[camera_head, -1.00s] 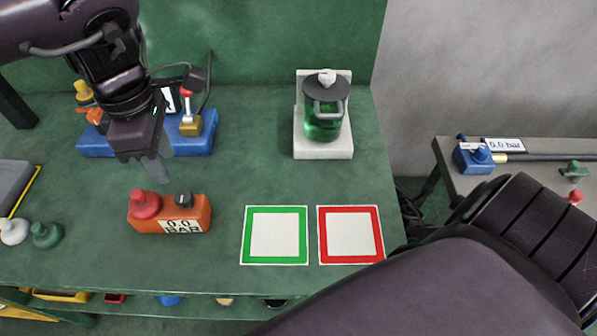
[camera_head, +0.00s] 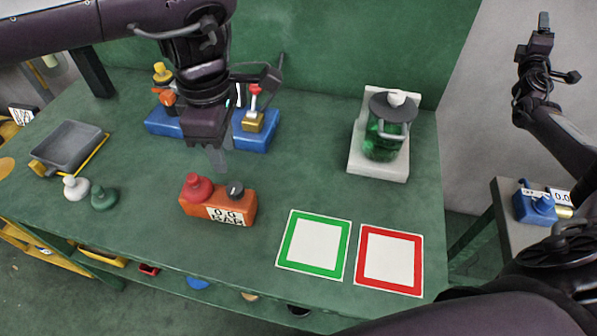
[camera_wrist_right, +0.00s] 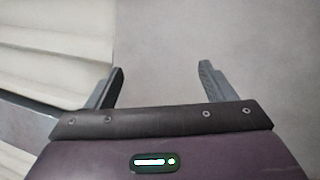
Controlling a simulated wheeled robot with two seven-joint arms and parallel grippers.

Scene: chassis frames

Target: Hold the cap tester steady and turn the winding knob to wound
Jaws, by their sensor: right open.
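The orange box (camera_head: 233,211) with a 0.0 BAR display looks like the cap tester. It stands on the green bench, with a red knob (camera_head: 197,186) on its left top and a small black knob (camera_head: 235,189) on its right top. My left gripper (camera_head: 219,160) points down just above and behind the box, apart from it; its finger gap is not clear. My right gripper (camera_head: 542,20) is raised at the upper right, far from the box. In the right wrist view, the right gripper (camera_wrist_right: 160,85) is open and empty.
Green (camera_head: 288,258) and red (camera_head: 362,270) framed squares lie right of the box. A green jar (camera_head: 380,142) stands on a white base behind them. A blue fixture (camera_head: 257,137) is behind the left gripper. White and green caps and a grey tray (camera_head: 70,146) lie left.

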